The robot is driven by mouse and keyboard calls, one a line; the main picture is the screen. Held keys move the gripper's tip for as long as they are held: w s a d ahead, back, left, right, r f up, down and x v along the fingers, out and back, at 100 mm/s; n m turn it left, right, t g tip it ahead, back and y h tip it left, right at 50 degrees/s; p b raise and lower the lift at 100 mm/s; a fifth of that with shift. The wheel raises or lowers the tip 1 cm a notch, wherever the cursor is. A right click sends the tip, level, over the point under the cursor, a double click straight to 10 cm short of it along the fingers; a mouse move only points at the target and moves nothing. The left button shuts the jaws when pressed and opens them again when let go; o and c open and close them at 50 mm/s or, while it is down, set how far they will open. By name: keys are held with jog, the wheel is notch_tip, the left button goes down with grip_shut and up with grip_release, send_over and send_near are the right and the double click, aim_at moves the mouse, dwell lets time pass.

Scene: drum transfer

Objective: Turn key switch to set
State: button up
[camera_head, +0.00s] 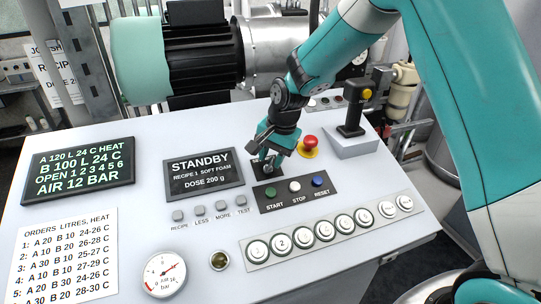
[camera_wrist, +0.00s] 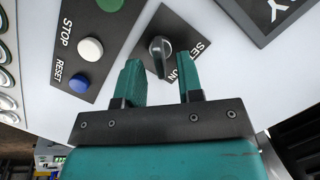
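The key switch (camera_wrist: 160,47) is a dark round knob with a lighter bar on a black plate, seen in the wrist view. The bar lies nearly upright in that picture. Lettering for SET and RUN is beside it, partly hidden by a finger. My gripper (camera_wrist: 160,66) is open, with one teal finger on either side of the knob's near end and a gap on each side. I cannot tell how far above the plate the fingertips are. In the head view my gripper (camera_head: 268,150) is over the key switch plate (camera_head: 258,168) and hides most of it.
A red emergency button (camera_head: 310,142) is close on the right, with a black joystick (camera_head: 354,108) beyond. The START, STOP and RESET button panel (camera_head: 294,193) lies just in front. The STANDBY display (camera_head: 203,173) is to the left.

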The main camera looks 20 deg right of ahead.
jog(key=shift+x, duration=0.85)
grip_shut()
